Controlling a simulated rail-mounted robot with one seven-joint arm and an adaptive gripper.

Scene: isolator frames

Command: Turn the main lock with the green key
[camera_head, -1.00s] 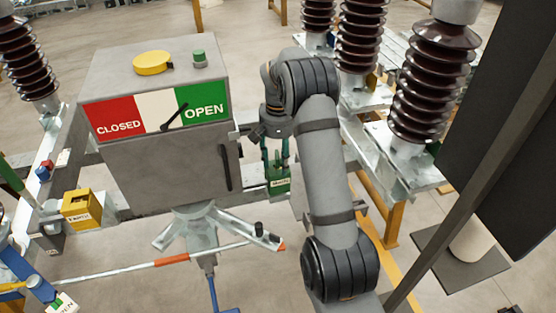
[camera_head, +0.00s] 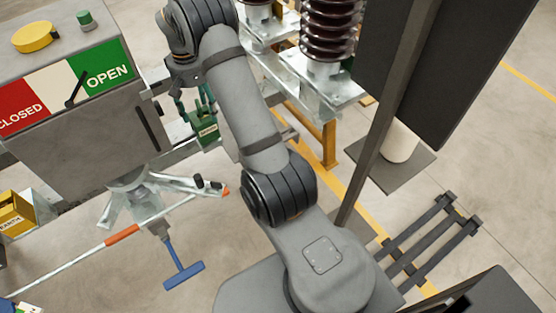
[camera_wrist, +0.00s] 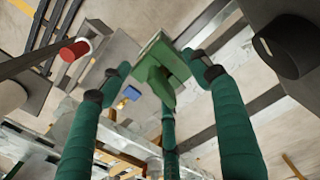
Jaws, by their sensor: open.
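The green lock box (camera_head: 207,131) with a pale label sits on the frame to the right of the grey cabinet. In the wrist view the green box (camera_wrist: 172,55) lies straight ahead, with a raised green part, seemingly the key (camera_wrist: 157,80), on its face. My gripper (camera_wrist: 160,78) has green fingers spread apart around that part, with gaps between them and it. In the head view my gripper (camera_head: 193,103) is just above the box, partly hidden by my wrist. I cannot tell the key's turn angle.
The grey cabinet (camera_head: 85,130) has a CLOSED/OPEN plate (camera_head: 70,85) with its black pointer over the pale middle. A yellow box (camera_head: 15,213) stands at left. A brown insulator (camera_head: 328,30) and a dark upright panel (camera_head: 440,70) stand right of my arm.

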